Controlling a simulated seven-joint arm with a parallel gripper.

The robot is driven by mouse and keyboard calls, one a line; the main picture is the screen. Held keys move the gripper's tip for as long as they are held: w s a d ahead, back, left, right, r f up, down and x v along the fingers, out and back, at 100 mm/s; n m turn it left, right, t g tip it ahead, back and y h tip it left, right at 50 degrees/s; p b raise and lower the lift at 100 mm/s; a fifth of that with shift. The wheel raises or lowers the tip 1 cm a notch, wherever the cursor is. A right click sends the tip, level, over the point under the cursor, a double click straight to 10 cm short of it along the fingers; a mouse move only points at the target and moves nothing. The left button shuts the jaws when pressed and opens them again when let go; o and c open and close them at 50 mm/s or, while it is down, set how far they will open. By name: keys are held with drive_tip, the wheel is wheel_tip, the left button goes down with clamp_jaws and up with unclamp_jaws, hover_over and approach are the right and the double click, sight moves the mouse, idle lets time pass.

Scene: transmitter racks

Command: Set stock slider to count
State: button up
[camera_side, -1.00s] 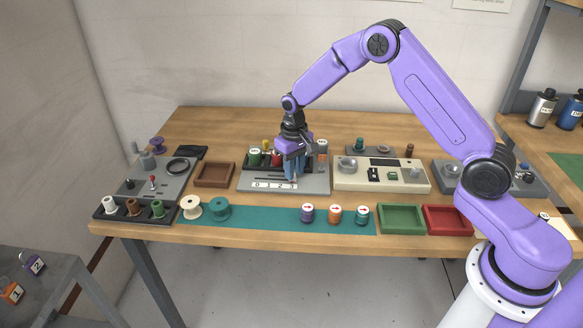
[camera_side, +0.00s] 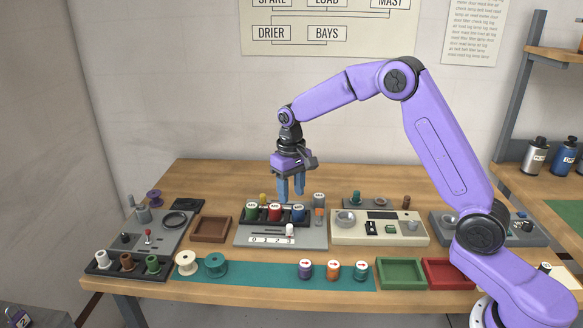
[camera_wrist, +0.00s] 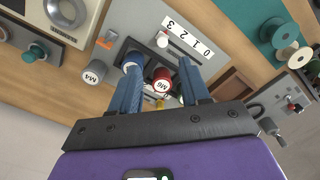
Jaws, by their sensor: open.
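The stock panel (camera_side: 318,237) is a grey block with a dark rack and a white scale strip (camera_side: 271,240) marked 0 to 3. The white slider knob (camera_side: 290,230) stands at the strip's right end, by the 3. In the wrist view the knob (camera_wrist: 162,40) also lies at the 3 end. The rack holds a green spool (camera_side: 251,211), a red spool (camera_side: 274,211) and a blue spool (camera_side: 298,213). My gripper (camera_side: 291,192) is open and empty, above the rack, clear of the knob. Its blue fingers (camera_wrist: 159,64) frame the spools in the wrist view.
A brown tray (camera_side: 211,229) lies left of the panel, and a beige console (camera_side: 380,239) stands right. A grey capped bottle (camera_side: 319,201) stands at the panel's back right. Several spools and green and red trays (camera_side: 401,272) line the front.

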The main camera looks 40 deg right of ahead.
wheel_tip(320, 180, up, 7)
drive_tip(key=shift+f, duration=0.15)
idle(0.4)
drive_tip(key=s+a+r+n, duration=0.1)
drive_tip(key=s+a+n, duration=0.25)
drive_tip(key=s, duration=0.65)
drive_tip(key=s+a+n, duration=0.3)
drive_tip(key=s+a, duration=0.1)
drive_tip(key=s, duration=0.6)
drive_tip(key=s+d+f+n, duration=0.1)
drive_tip(key=s+d+n, duration=0.2)
drive_tip(key=s, duration=0.6)
drive_tip(key=s+d+f+n, duration=0.2)
drive_tip(key=s+d+n, duration=0.1)
drive_tip(key=s, duration=0.7)
idle(1.0)
